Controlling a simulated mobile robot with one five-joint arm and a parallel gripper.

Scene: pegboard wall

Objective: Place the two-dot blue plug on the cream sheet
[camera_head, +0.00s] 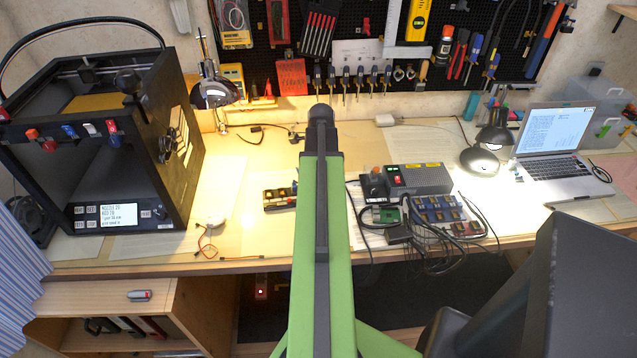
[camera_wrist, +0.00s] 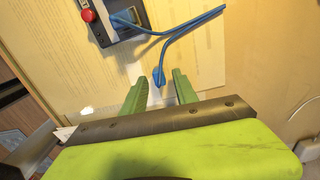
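In the wrist view, my gripper (camera_wrist: 163,76) has its two green fingers apart. A blue plug end (camera_wrist: 158,79) on a blue cable shows between them, with a gap on each side. No dots on it can be made out. The cable runs up to a black box (camera_wrist: 115,20) with a red knob. A cream sheet with faint lines (camera_wrist: 205,65) lies beneath the cable; I cannot tell if it is the task's sheet. In the head view, my green arm reaches forward over the bench and my gripper cannot be seen.
In the head view, a black printer (camera_head: 165,130) stands left, and a grey power unit (camera_head: 425,178) with tangled cables and a laptop (camera_head: 550,150) stand right. A small black tray (camera_head: 279,198) sits left of my arm. A tool pegboard (camera_head: 360,22) closes the back.

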